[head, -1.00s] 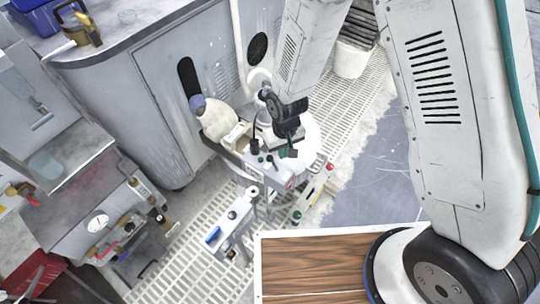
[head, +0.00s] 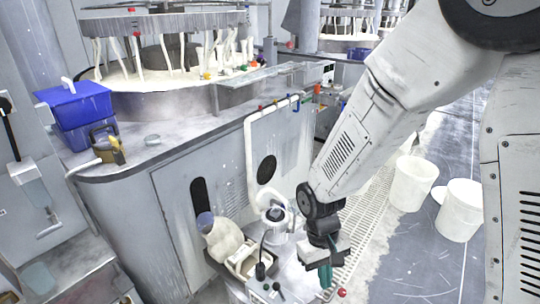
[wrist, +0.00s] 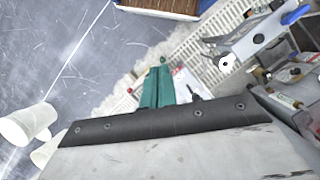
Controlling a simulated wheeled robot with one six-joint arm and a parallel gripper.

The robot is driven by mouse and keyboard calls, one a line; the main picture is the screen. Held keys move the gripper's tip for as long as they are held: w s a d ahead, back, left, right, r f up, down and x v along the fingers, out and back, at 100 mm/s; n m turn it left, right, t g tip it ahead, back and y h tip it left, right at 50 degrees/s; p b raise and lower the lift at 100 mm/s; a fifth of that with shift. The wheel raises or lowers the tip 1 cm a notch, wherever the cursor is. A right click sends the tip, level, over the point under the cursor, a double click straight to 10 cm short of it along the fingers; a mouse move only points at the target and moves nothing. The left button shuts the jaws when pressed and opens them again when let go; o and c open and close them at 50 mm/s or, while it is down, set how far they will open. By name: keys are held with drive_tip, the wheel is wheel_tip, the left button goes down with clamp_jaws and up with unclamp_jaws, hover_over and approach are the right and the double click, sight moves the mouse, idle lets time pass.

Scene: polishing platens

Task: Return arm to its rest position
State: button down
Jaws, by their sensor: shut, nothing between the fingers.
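My gripper (head: 326,276) hangs at the end of my arm near the bottom middle of the head view. Its teal fingers point down, are together and hold nothing. The fingers also show in the wrist view (wrist: 157,88), beyond the dark edge of my wrist. They are above the walkway and beside the small equipment stand (head: 262,290), whose lower part is cut off by the head view's edge. My arm reaches down from the upper right, bent at the elbow.
A grey machine cabinet (head: 222,165) with a large round platen unit on top stands left of my arm. White buckets (head: 411,183) stand on the floor to the right. A blue box (head: 75,102) sits on the cabinet's left end. Open floor (head: 400,262) lies right of my gripper.

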drive_tip(key=s+d+r+m+t, duration=0.1)
drive_tip(key=s+d+r, duration=0.3)
drive_tip(key=r, duration=0.4)
drive_tip(key=s+d+r+m+t+y, duration=0.1)
drive_tip(key=s+d+r, duration=0.3)
drive_tip(key=r, duration=0.5)
drive_tip(key=s+d+r+m+t, duration=0.2)
drive_tip(key=s+d+r, duration=0.2)
drive_tip(key=r, duration=0.4)
drive_tip(key=shift+s+d+r+t, duration=0.3)
drive_tip(key=shift+d+r, duration=0.05)
drive_tip(key=shift+d, duration=0.55)
